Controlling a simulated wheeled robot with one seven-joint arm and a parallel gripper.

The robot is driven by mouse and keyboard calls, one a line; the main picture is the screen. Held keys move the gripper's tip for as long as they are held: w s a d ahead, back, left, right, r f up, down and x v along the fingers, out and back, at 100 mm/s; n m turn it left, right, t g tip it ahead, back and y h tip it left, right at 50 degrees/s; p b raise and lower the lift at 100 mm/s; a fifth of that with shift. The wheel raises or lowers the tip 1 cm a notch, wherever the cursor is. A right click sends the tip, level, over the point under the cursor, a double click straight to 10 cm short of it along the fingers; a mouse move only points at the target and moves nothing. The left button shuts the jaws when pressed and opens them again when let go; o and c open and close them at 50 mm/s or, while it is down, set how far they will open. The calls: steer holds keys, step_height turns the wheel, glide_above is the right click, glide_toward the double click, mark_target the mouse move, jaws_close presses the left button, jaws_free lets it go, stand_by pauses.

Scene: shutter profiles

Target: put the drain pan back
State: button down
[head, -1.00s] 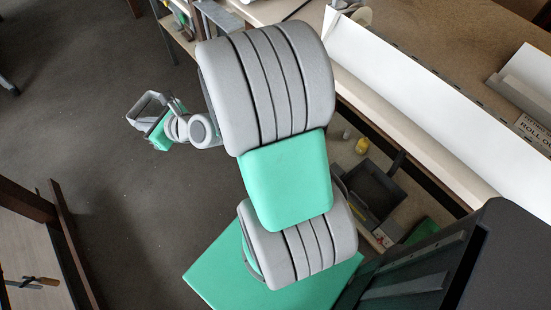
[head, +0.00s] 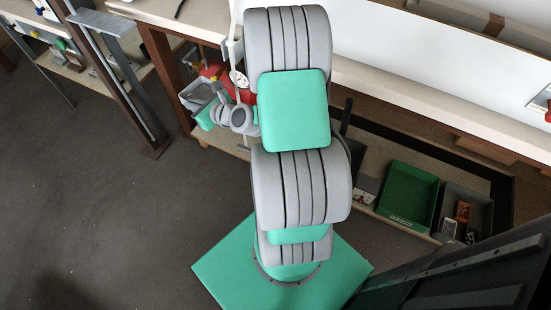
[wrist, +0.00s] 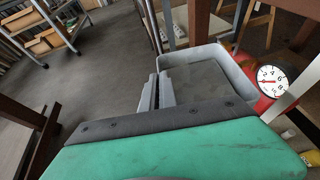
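The drain pan (wrist: 243,88) is a grey, open, rectangular tray with low walls. In the wrist view it extends beyond my gripper (wrist: 158,92), whose two grey fingers pinch its near left wall. In the head view the pan (head: 197,94) shows small at the end of my arm, left of my gripper (head: 210,112) and clear of the floor, beside the workbench. My fingers are partly hidden by my green gripper body in the wrist view.
A red tank with a round gauge (wrist: 272,81) stands just right of the pan; the red tank also shows in the head view (head: 212,72). Brown bench legs (head: 166,70) are close by. A green bin (head: 408,195) sits on the lower shelf. Open floor (head: 90,190) lies left.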

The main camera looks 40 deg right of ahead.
steer(key=d+f+m+h+b, duration=0.1)
steer(key=d+f+b, duration=0.35)
steer(key=f, duration=0.55)
steer(key=s+d+f+m+h+b, duration=0.1)
steer(key=d+f+b, duration=0.35)
steer(key=f, duration=0.65)
steer(key=d+f+h+b, duration=0.1)
steer(key=d+f+b, duration=0.2)
steer(key=f+b, duration=0.5)
steer(key=d+f+b, duration=0.7)
steer(key=d+f, duration=0.7)
steer(key=f, duration=0.1)
steer(key=shift+s+d+f+m, duration=0.15)
steer(key=shift+s+d+m, duration=0.15)
steer(key=shift+s+d, duration=0.05)
steer(key=shift+f+b, duration=0.5)
steer(key=shift+f, duration=0.15)
steer(key=c, duration=2.1)
jaws_free()
steer(key=shift+s+a, duration=0.1)
